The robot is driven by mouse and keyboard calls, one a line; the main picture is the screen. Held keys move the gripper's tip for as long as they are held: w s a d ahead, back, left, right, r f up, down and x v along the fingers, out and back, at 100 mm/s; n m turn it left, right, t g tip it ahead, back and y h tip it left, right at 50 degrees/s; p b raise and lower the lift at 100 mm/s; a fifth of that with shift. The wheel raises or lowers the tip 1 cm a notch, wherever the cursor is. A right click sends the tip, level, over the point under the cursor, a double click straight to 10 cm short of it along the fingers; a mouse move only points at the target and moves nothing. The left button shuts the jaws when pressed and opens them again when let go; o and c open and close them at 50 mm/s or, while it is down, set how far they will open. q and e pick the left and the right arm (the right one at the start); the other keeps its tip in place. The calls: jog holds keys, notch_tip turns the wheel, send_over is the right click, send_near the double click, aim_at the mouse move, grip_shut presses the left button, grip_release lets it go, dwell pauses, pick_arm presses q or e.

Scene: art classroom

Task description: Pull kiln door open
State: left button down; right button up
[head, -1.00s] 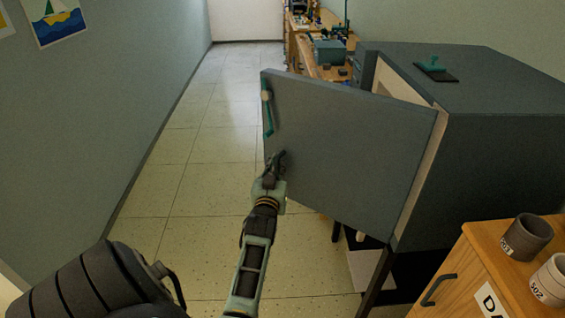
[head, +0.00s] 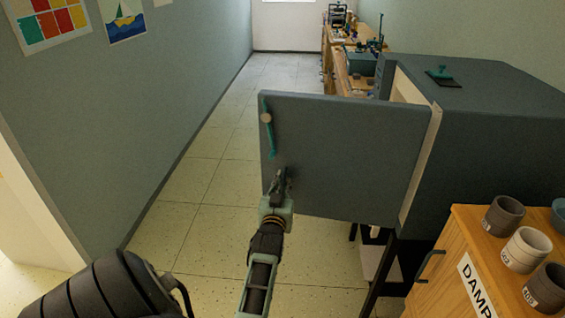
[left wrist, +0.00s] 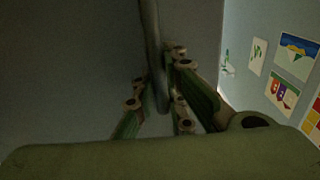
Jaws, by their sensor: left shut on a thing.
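The dark grey kiln (head: 500,92) stands at the right. Its door (head: 350,155) is swung open from the hinge side at the right, and a strip of pale lining (head: 408,88) shows behind it. A teal lever (head: 270,135) with a round pale pivot is on the door near its free left edge. My left gripper (head: 281,182) is at the door face below the lever. In the left wrist view its fingers (left wrist: 160,105) are around a vertical grey bar, the door handle (left wrist: 152,50), with the door filling the background. My right gripper is out of view.
A wooden cabinet (head: 465,240) with several cups, one a white cup (head: 526,250), stands front right. A workbench (head: 350,82) runs along the back right. The tiled floor (head: 190,175) is clear between the door and the left wall (head: 110,130).

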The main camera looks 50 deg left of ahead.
aim_at(286, 151)
pick_arm(q)
jog(key=shift+r, duration=0.1)
jog(key=c, duration=2)
grip_release()
jog(key=shift+c, duration=0.2)
notch_tip(286, 151, up, 9)
jog(key=shift+w+r, duration=0.1)
jog(key=shift+r, duration=0.1)
jog(key=shift+d+r, duration=0.1)
jog(key=shift+r, duration=0.25)
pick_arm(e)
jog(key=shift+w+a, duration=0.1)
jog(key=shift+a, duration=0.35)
pick_arm(q)
jog(key=shift+f, duration=0.1)
